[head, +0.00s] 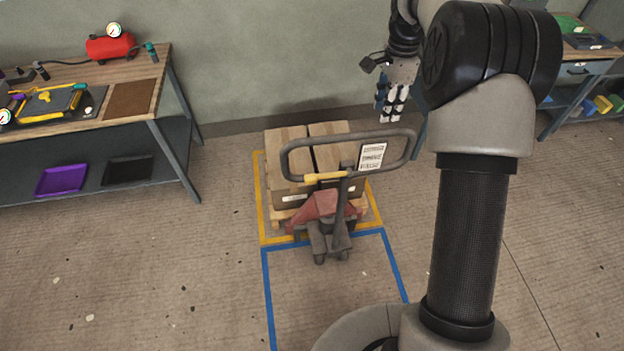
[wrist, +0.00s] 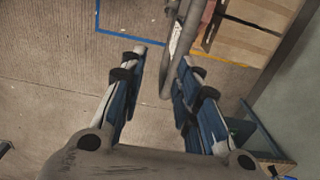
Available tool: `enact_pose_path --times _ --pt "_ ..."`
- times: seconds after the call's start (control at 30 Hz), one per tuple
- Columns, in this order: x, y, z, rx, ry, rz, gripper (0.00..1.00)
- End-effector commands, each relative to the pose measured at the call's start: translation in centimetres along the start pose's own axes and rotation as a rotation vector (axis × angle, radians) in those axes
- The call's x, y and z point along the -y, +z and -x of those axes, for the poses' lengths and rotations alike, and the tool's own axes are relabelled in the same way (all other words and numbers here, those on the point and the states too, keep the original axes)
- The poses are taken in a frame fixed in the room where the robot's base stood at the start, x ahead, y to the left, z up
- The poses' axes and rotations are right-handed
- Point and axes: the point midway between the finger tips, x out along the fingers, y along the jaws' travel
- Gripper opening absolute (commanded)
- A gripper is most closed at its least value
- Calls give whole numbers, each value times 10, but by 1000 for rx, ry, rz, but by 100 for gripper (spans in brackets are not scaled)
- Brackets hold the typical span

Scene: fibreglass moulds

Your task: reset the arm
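My arm rises on the right of the head view and bends over at the top. The pallet jack handle shows beyond the gap, seemingly apart from the fingers.
A red pallet jack (head: 325,205) with a looped handle stands at a pallet with cardboard boxes (head: 287,142), inside yellow floor tape. Blue tape (head: 266,290) marks the floor in front. A workbench (head: 135,98) is at left, another bench (head: 580,68) at right. Open floor lies lower left.

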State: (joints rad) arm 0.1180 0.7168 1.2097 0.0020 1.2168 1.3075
Motion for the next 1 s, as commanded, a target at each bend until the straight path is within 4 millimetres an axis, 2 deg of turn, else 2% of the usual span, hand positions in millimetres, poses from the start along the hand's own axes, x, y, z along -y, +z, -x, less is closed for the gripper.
enact_pose_path --times 0.5,0.63,0.77,0.9,1.0 --pt "0 0 0 0 -1 2 30" --pt "-9 5 10 -5 -17 50 30" --pt "-36 19 32 -21 -58 188 30" --pt "-84 40 52 -51 -110 397 30" --pt "-123 54 60 -80 -146 545 30"
